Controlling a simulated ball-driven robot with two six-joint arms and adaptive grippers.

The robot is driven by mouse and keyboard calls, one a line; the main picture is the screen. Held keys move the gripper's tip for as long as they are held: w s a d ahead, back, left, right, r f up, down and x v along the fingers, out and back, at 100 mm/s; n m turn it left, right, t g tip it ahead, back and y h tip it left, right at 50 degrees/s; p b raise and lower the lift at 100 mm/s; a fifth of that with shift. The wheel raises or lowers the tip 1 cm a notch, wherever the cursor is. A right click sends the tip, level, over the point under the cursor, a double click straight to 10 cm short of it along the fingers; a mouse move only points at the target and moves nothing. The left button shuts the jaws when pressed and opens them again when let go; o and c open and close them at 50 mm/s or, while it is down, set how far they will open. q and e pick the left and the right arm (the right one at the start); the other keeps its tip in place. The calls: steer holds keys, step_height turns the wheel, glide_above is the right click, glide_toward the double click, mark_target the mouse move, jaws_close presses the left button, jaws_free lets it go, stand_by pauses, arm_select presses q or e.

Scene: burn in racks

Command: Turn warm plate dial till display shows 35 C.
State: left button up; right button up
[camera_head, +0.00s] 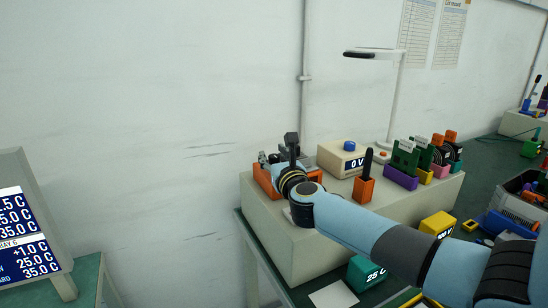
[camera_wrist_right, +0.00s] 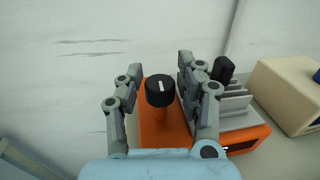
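In the right wrist view a round black dial (camera_wrist_right: 160,91) with a white line on top stands on an orange box (camera_wrist_right: 157,130). My right gripper (camera_wrist_right: 160,66) is open, its fingers on either side of the dial, with small gaps showing. In the head view my right gripper (camera_head: 291,148) is over the orange box (camera_head: 265,181) at the left end of a beige bench; the dial is hidden there. A green box (camera_head: 362,277) in front of the bench has a display reading 25 C. A pale flat plate (camera_head: 333,295) lies beside it. My left gripper is out of view.
Grey fins (camera_wrist_right: 236,105) stand on the orange box, close to the right finger. A beige 0 V unit (camera_head: 341,160), an orange holder (camera_head: 364,188) and coloured racks (camera_head: 402,178) stand to the right. A board (camera_head: 27,228) at left lists temperatures.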

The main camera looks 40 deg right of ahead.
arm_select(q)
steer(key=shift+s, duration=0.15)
arm_select(e)
steer(key=shift+c, duration=0.4)
jaws_close()
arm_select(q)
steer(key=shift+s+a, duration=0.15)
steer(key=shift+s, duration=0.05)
